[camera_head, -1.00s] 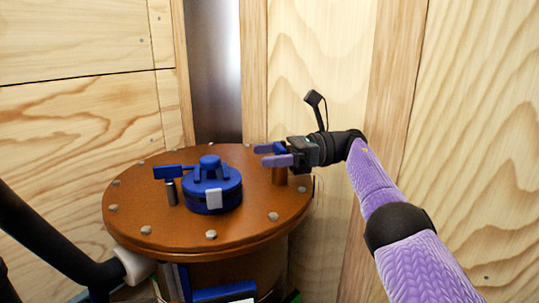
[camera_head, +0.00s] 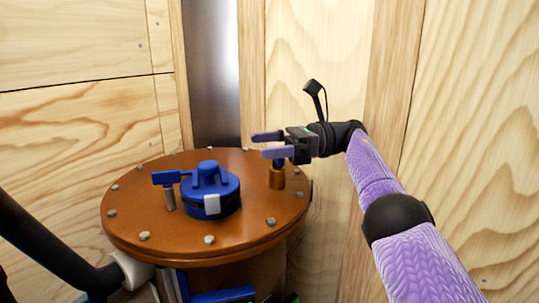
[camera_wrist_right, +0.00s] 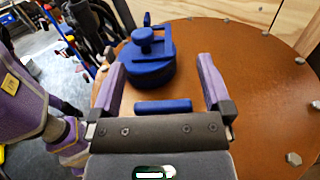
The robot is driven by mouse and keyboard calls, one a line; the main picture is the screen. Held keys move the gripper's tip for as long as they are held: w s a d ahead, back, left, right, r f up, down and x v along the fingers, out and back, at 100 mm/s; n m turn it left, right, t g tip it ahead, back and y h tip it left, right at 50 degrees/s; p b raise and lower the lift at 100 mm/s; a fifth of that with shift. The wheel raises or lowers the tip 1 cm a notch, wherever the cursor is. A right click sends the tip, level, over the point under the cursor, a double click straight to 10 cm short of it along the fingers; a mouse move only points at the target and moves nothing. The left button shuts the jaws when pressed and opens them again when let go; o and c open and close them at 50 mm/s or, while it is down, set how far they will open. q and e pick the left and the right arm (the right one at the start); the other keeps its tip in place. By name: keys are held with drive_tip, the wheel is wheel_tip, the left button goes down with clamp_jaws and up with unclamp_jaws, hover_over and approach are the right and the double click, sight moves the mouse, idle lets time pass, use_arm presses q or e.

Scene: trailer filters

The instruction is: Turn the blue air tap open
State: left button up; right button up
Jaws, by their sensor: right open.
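Two blue levers show on the round orange-brown tank lid. One blue lever (camera_head: 171,177) stands on a thin grey post at the left of the lid. The other blue bar (camera_wrist_right: 163,106) lies crosswise between my fingers in the right wrist view; I cannot tell whether they touch it. My left gripper is out of view.
A blue round cap (camera_head: 210,190) with a raised handle sits mid-lid. Bolts ring the lid (camera_head: 180,239). Wooden walls (camera_head: 85,125) stand close behind and to the right. A black tube (camera_head: 50,250) reaches the tank at lower left.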

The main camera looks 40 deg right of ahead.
use_arm(q)
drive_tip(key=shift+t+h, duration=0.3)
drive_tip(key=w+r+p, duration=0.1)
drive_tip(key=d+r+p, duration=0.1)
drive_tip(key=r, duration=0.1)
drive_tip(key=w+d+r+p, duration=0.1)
drive_tip(key=p, duration=0.1)
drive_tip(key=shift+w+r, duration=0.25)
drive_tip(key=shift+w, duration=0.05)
use_arm(e)
wheel_tip(320, 180, up, 7)
drive_tip(key=shift+r, duration=0.15)
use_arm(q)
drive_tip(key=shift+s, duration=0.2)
